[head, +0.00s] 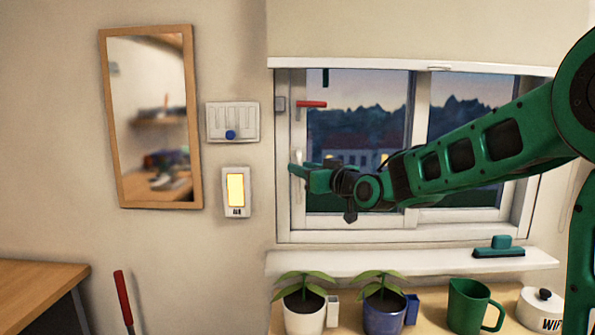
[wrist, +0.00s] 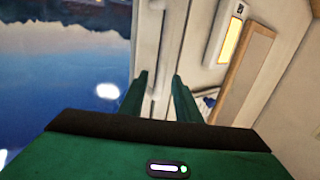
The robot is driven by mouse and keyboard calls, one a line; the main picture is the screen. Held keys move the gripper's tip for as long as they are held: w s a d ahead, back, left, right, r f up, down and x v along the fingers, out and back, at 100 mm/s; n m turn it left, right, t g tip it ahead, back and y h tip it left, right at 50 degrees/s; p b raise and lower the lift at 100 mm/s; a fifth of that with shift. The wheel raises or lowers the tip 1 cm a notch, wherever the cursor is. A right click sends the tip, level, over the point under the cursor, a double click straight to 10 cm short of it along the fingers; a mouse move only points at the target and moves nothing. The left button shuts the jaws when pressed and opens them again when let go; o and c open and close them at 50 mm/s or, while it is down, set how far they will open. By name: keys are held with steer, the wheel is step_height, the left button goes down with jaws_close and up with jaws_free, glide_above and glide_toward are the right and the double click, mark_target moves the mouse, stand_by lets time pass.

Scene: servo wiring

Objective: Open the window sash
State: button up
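The window (head: 466,215) has a white frame and two panes, with a dusk view of hills and houses behind the glass. The left sash (head: 299,130) looks shut, in line with the frame. A small white upright handle (head: 298,156) shows on its left edge. My gripper (head: 292,171) is at this left edge, just below the handle's visible top. In the wrist view my gripper (wrist: 158,85) has its fingers apart, with a white upright strip (wrist: 158,60) between or behind them. I cannot tell whether they touch it. My arm hides the lower part of the sash.
A red lever (head: 312,104) sits near the sash's upper left, beside a grey block (head: 280,104). A lit switch panel (head: 236,192), a slotted panel (head: 232,122) and a mirror (head: 152,120) hang left. Below, a sill (head: 370,262) holds a green squeegee-like tool (head: 499,247); potted plants (head: 305,311) stand lower.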

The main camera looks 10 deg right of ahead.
steer(key=shift+x, duration=1.25)
steer(key=shift+c, duration=0.6)
jaws_close()
